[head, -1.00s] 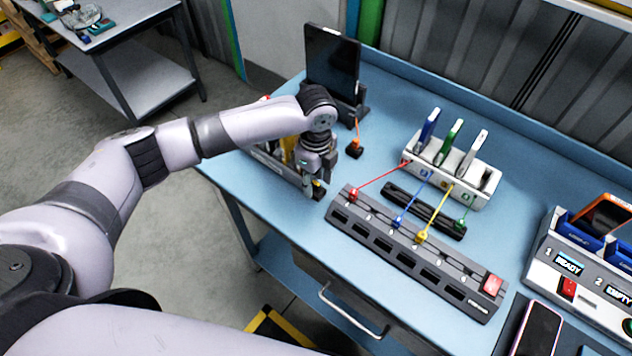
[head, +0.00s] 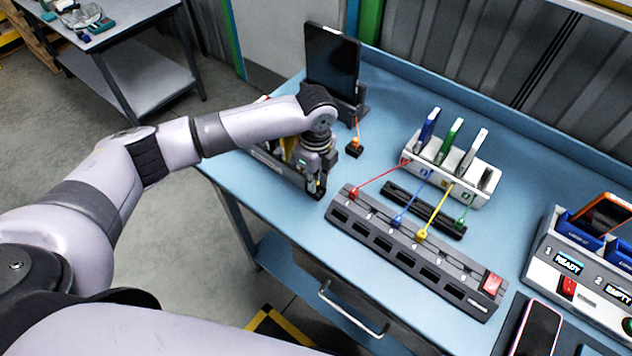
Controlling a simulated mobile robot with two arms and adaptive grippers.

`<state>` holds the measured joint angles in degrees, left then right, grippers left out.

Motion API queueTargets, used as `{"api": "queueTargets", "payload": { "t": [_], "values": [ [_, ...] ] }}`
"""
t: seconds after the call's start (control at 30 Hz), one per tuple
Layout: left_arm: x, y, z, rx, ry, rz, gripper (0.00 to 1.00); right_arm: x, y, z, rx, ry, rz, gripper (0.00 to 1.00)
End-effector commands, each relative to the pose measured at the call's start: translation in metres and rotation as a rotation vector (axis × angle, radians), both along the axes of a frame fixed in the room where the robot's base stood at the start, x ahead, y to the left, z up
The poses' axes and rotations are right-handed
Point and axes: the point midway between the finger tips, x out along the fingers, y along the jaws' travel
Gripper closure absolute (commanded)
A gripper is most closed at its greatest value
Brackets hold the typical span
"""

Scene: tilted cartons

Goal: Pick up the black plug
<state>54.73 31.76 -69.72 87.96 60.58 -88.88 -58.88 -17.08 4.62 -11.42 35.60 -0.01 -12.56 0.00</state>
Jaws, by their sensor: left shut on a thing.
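My left gripper (head: 314,188) points down at the left end of the blue workbench, just left of the dark socket strip. Its fingers are shut on the black plug (head: 319,194), a small dark piece low between the fingertips and mostly hidden by them. I cannot tell whether the plug touches the bench. Another small black block (head: 354,150) with an orange cord lies behind and to the right, apart from the gripper. My right gripper is not in view.
The dark socket strip (head: 400,245) lies close to the right of my gripper. Red, blue, yellow and green cords run from it to a white holder (head: 470,185). A tablet on a stand (head: 333,65) is behind. A tray (head: 275,165) lies partly hidden under my arm.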

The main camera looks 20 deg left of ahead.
Motion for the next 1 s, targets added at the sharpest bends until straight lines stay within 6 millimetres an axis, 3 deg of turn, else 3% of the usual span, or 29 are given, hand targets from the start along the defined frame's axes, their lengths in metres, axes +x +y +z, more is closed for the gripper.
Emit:
{"api": "queueTargets", "payload": {
  "t": [0.17, 0.37, 0.8, 1.0],
  "values": [
    [0.001, 0.000, 0.006, -0.001, -0.002, 0.001, 0.98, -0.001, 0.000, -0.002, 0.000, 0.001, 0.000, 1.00],
    [0.001, 0.000, 0.031, -0.002, -0.005, -0.001, 0.98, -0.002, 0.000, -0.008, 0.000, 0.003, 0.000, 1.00],
    [0.001, -0.001, 0.149, -0.001, -0.007, 0.000, 0.98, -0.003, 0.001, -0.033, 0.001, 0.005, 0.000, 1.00],
    [0.001, 0.000, 0.186, 0.000, -0.002, 0.000, 0.98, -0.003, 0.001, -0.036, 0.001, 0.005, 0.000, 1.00]
  ]
}}
